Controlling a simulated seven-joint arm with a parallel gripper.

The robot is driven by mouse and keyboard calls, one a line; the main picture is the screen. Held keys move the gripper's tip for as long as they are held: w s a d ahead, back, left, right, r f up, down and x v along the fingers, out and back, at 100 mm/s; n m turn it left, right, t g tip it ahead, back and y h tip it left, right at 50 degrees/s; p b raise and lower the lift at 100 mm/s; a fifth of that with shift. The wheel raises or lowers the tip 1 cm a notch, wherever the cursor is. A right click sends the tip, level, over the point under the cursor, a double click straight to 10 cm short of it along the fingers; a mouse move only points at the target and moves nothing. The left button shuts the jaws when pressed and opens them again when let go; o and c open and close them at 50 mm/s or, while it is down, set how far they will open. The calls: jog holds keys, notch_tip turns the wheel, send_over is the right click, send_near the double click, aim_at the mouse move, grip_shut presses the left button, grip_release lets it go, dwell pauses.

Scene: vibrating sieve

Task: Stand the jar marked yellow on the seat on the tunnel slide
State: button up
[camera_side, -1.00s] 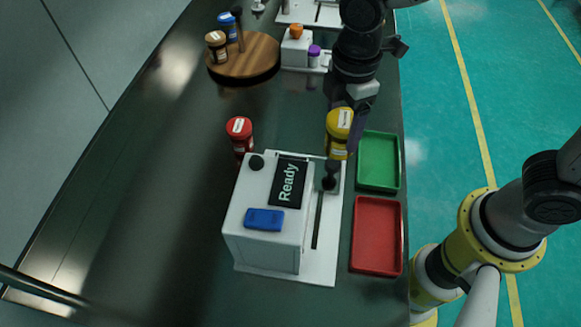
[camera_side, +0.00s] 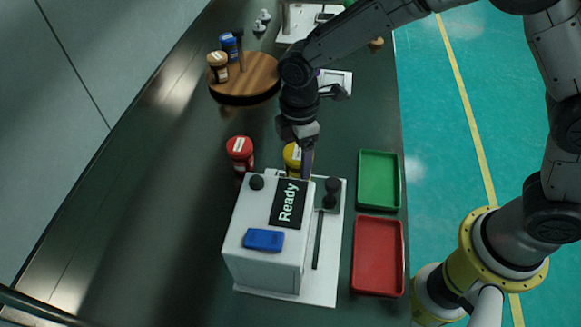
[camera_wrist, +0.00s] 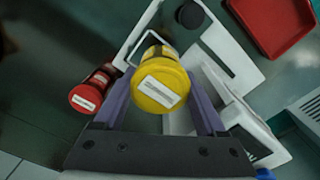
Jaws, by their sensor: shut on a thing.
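The jar marked yellow (camera_side: 292,157) is in my gripper (camera_side: 301,165), behind the white machine with the "Ready" screen (camera_side: 268,215); the machine hides its lower part. In the wrist view the yellow lid (camera_wrist: 160,86) with its white label lies between the two purple-grey fingers of my gripper (camera_wrist: 163,100), which are shut on the jar. A pale square frame (camera_wrist: 135,55) shows beside the jar, above the white base plate (camera_side: 328,255). I cannot tell whether the jar touches the frame or plate. The plate carries a slot and a dark knob (camera_side: 332,184).
A red jar (camera_side: 240,152) stands close left of the yellow jar. A green tray (camera_side: 379,206) and a red tray (camera_side: 378,292) lie right of the machine. A round wooden stand (camera_side: 262,82) holds a blue jar (camera_side: 229,45) and a brown jar (camera_side: 218,67) at the back.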

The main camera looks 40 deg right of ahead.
aim_at(290, 170)
jog(key=shift+w+a+f, duration=0.25)
jog(key=shift+w+f, duration=0.15)
jog(key=shift+f, duration=0.2)
jog(key=shift+w+a+f, duration=0.2)
jog(key=shift+w+f, duration=0.2)
jog(key=shift+f, duration=1.5)
jog(key=shift+f, duration=0.15)
jog(key=o, duration=1.4)
